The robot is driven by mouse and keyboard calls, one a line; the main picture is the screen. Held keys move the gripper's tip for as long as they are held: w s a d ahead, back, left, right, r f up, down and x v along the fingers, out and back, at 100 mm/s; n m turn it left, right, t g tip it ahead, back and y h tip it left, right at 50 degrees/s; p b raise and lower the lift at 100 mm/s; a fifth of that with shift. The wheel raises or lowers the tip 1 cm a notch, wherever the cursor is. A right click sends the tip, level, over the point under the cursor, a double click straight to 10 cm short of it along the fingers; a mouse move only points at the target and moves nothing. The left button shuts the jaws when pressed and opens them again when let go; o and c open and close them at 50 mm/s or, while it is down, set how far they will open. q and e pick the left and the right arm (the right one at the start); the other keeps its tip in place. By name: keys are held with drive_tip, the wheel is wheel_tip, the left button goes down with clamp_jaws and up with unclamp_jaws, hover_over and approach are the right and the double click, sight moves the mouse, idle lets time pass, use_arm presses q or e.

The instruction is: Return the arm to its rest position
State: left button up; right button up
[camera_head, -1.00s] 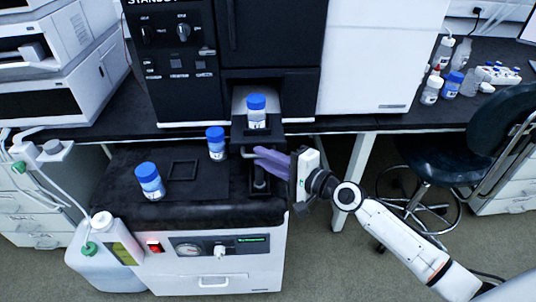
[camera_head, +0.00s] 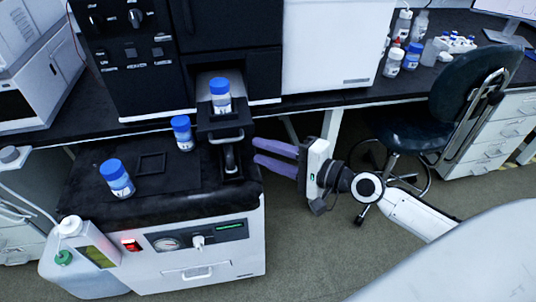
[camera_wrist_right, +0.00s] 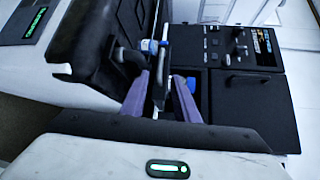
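My right gripper (camera_head: 256,152) has two purple fingers, spread apart and empty. It points left, just right of the black pull-out tray (camera_head: 222,133) and its handle, with a visible gap. The right wrist view also shows the spread fingers (camera_wrist_right: 161,85) with nothing gripped between them. A blue-capped bottle (camera_head: 221,97) stands upright on the pull-out tray. My right arm reaches in from the lower right. My left gripper is not in view.
Two more blue-capped bottles, (camera_head: 182,134) and (camera_head: 117,179), stand on the black-topped cabinet (camera_head: 150,208). A dark chair (camera_head: 425,105) is close behind my right arm. More bottles (camera_head: 412,57) stand on the right bench. Floor is clear below the gripper.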

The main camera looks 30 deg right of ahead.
drive_tip(key=shift+s+d+r, duration=0.1)
drive_tip(key=shift+s+d, duration=0.05)
drive_tip(key=shift+s, duration=0.2)
drive_tip(key=s+a+f+n+g+h, duration=0.2)
drive_tip(key=s+a+f+n+g, duration=0.1)
drive_tip(key=s+f+n, duration=0.5)
drive_tip(key=s+a+f+n+g+h+p, duration=0.1)
drive_tip(key=s+a+f+n, duration=0.5)
drive_tip(key=s+f, duration=0.6)
drive_tip(key=shift+s+f+n+g+h, duration=0.15)
drive_tip(key=shift+f+n+g+h, duration=0.8)
drive_tip(key=shift+n, duration=0.25)
